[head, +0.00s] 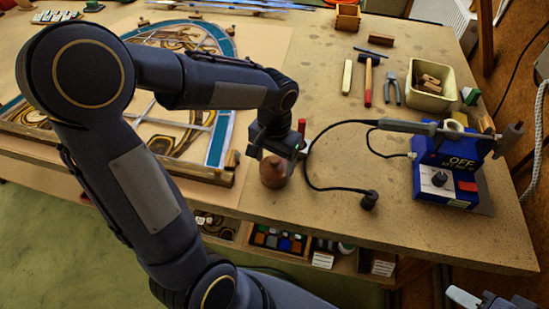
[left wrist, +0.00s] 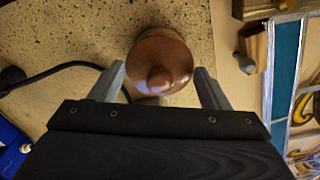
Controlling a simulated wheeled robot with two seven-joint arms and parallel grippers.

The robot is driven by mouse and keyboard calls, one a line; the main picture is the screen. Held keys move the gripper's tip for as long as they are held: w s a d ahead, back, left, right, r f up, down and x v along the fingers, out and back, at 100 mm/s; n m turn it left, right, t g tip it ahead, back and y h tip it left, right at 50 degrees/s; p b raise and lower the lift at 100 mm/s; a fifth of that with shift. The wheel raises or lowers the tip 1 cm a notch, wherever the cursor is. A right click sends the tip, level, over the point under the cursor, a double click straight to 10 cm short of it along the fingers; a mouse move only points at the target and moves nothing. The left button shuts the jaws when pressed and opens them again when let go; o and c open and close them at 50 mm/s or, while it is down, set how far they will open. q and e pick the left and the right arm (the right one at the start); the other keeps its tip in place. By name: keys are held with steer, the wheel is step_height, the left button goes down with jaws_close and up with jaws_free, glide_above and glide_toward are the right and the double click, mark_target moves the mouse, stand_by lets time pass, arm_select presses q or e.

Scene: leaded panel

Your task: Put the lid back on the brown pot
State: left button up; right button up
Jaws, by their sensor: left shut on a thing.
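The brown pot (head: 273,173) stands near the front edge of the workbench, right of the leaded panel. My left gripper (head: 276,152) is directly above it, pointing down. In the left wrist view a round, glossy brown lid (left wrist: 160,62) with a knob lies between the two grey fingers of my left gripper (left wrist: 160,75), which is shut on it. The lid covers most of the pot below; I cannot tell whether it rests on the rim. Part of my right gripper (head: 490,299) shows at the bottom right edge; its jaws are unclear.
A blue soldering station (head: 445,172) with its iron and a black cable stands to the right of the pot. The leaded panel (head: 215,150) lies to the left. A hammer (head: 367,85), pliers (head: 392,88) and a cream bin (head: 432,100) are farther back.

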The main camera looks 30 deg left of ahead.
arm_select(q)
steer(key=o, duration=1)
steer(key=shift+o, duration=0.8)
steer(key=shift+r, duration=0.15)
steer(key=shift+r+p, duration=2.9)
steer(key=shift+r, duration=0.5)
jaws_close()
